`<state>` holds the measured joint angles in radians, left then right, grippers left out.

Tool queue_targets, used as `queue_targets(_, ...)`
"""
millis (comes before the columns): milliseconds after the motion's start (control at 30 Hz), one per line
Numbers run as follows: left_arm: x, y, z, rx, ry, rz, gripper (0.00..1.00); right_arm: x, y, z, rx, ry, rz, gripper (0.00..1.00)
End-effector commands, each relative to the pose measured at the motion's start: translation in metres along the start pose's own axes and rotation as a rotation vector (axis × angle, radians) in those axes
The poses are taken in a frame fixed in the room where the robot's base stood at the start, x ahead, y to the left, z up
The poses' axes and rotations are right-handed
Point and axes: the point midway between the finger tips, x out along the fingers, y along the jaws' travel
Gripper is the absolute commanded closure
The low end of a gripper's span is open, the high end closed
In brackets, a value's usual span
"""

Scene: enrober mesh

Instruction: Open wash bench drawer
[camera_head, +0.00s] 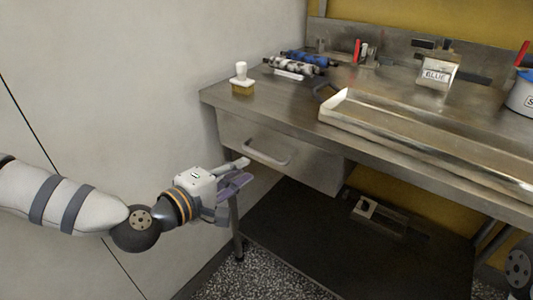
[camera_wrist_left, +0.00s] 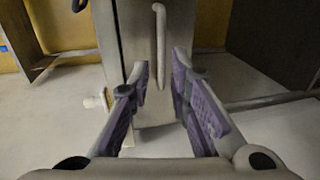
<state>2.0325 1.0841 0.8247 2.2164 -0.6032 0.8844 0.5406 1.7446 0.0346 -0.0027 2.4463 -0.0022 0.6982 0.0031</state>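The wash bench (camera_head: 290,106) is steel, with a drawer (camera_head: 318,172) under its left part. The drawer front looks flush under the bench top. A bar handle (camera_head: 268,157) runs along the front; it also shows upright in the left wrist view (camera_wrist_left: 159,45). My left gripper (camera_head: 240,170) is just left of the handle, in front of the drawer. My right gripper is not in view.
A long metal tray (camera_head: 345,112) lies on the bench top. A white-handled brush (camera_head: 242,82) stands at its left corner. A dark lower shelf (camera_head: 330,235) holds a small metal item (camera_head: 365,207). A pale wall (camera_head: 150,80) is on the left.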

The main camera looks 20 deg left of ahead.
Motion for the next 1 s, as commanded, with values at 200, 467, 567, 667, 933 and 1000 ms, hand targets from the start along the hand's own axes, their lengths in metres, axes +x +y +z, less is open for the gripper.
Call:
queue_targets(200, 0.057, -0.004, 0.001, 0.001, -0.002, -0.005, 0.82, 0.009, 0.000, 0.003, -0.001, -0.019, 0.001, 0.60)
queue_targets(467, 0.095, -0.003, 0.001, 0.001, -0.002, -0.004, 0.82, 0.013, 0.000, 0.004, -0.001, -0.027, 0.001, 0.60)
queue_targets(567, 0.098, -0.002, 0.001, 0.000, -0.002, -0.003, 0.82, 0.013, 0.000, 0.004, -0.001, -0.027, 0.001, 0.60)
queue_targets(667, 0.097, -0.002, 0.001, 0.000, -0.001, -0.003, 0.82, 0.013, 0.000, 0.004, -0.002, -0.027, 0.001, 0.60)
queue_targets(933, 0.097, -0.002, 0.001, 0.001, -0.001, -0.003, 1.00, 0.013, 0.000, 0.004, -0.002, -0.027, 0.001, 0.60)
queue_targets(1000, 0.097, -0.002, 0.001, 0.001, -0.001, -0.003, 1.00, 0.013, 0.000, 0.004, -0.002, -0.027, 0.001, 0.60)
